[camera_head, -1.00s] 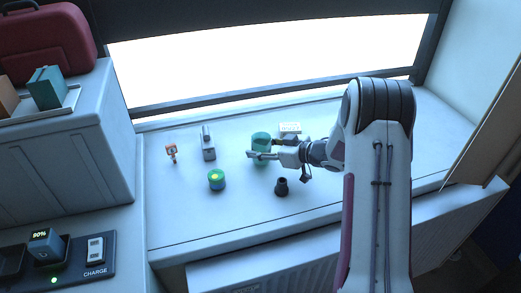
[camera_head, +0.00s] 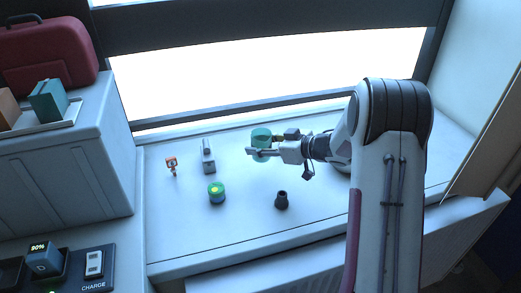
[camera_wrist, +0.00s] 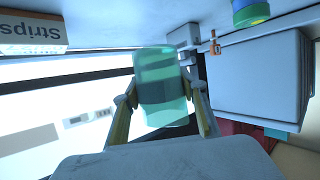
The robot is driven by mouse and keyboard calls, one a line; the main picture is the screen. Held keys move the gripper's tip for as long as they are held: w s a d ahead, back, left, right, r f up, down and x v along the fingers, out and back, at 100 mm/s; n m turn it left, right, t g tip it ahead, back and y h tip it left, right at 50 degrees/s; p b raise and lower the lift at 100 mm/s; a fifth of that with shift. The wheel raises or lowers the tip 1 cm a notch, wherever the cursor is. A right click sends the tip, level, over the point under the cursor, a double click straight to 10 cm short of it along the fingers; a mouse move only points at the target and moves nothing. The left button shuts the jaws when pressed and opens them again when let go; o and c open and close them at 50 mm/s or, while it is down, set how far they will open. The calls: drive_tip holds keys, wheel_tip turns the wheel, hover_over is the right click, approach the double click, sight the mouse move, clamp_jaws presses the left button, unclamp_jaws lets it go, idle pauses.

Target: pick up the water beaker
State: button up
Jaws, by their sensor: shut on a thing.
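The water beaker (camera_head: 261,139) is a translucent green cup. In the head view it is in my gripper (camera_head: 268,146), above the pale ledge (camera_head: 250,226). In the wrist view the beaker (camera_wrist: 163,88) stands out between the two fingers of my gripper (camera_wrist: 162,98), with one finger along each side. The gripper is shut on it. Part of the beaker's side is hidden by a finger in the head view. I cannot tell the water level.
On the ledge stand an orange figure-like item (camera_head: 171,165), a grey device (camera_head: 208,155), a green-and-blue round jar (camera_head: 216,193) and a small black vessel (camera_head: 281,200). The ledge's front is clear.

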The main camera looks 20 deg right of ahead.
drive_tip(key=shift+r, duration=0.95)
drive_tip(key=shift+r, duration=0.2)
